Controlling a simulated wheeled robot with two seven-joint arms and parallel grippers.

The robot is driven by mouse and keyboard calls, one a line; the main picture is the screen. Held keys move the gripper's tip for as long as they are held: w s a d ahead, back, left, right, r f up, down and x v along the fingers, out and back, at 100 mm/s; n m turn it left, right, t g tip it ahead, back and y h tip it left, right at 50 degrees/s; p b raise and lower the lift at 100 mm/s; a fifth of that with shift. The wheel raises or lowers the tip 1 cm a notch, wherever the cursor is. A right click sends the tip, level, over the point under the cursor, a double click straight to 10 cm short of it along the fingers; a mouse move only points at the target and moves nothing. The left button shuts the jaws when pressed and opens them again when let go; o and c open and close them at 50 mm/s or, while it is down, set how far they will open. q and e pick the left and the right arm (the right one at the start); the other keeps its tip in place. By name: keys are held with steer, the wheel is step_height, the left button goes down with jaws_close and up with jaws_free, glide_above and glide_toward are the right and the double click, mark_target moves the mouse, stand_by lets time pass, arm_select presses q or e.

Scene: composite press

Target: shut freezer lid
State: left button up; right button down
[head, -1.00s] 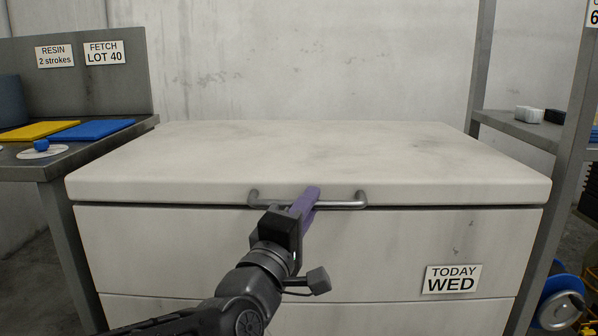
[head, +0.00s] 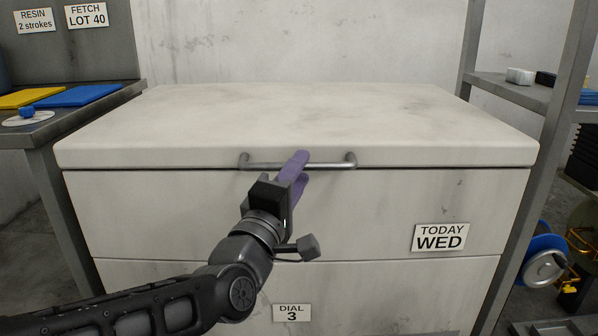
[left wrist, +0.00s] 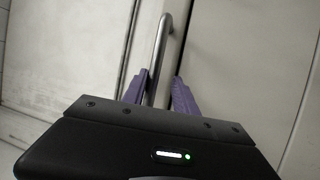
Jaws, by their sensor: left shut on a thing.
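The white freezer lid (head: 200,120) lies flat over the white freezer body (head: 170,215), with only a thin dark line along its front edge. A metal bar handle (head: 325,165) runs along the lid's front. My left gripper (head: 297,163), with purple fingers, comes from below and is shut on the handle near its middle. In the left wrist view the handle (left wrist: 160,50) passes between the two purple fingers (left wrist: 166,88). My right gripper is in neither view.
A bench (head: 75,124) with yellow and blue boards stands at the left. A metal rack (head: 520,92) stands close on the right, with a blue reel (head: 540,262) below it. The lid's top is bare.

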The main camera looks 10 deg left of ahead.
arm_select(q)
steer(key=v, duration=0.7)
steer(key=shift+s, duration=0.25)
